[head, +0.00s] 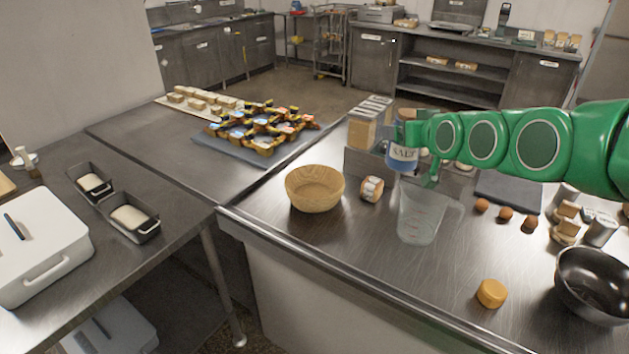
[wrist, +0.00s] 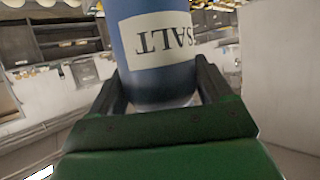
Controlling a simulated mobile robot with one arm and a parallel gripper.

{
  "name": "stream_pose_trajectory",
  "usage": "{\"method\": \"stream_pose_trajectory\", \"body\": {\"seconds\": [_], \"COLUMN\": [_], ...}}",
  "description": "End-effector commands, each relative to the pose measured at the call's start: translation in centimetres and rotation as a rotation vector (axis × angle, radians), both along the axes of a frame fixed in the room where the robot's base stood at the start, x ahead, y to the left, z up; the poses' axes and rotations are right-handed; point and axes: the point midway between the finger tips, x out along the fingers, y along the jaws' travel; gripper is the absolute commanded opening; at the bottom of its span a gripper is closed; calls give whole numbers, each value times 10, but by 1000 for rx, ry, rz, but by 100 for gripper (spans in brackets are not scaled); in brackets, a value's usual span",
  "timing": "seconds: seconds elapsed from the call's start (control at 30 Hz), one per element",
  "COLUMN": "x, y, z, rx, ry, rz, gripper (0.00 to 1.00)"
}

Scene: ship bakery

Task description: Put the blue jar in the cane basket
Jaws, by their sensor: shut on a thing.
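The blue jar (head: 403,160) has a white label reading SALT. My gripper (head: 418,158) is shut on it and holds it up, above and behind the clear measuring jug. In the wrist view the jar (wrist: 160,80) stands between the two fingers of my gripper (wrist: 163,88), its label upside down in the picture. The cane basket (head: 315,190) is a round woven bowl on the steel counter, to the left of and lower than the jar. The basket looks empty.
The clear measuring jug (head: 420,220) stands just below my gripper. A small labelled jar (head: 371,189) lies beside the basket. The counter in front of the basket is clear.

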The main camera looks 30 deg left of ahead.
Motion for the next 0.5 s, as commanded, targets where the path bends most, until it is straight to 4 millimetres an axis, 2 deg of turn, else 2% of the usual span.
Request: {"method": "stream_pose_trajectory", "body": {"seconds": [0.1, 0.3, 0.5], "x": [-19, -52, -79], "y": [35, 86, 122], "z": [-2, -9, -15], "rx": [-5, -9, -9], "ry": [-4, -13, -26], "rz": [20, 44, 55], "gripper": [21, 21, 21]}}
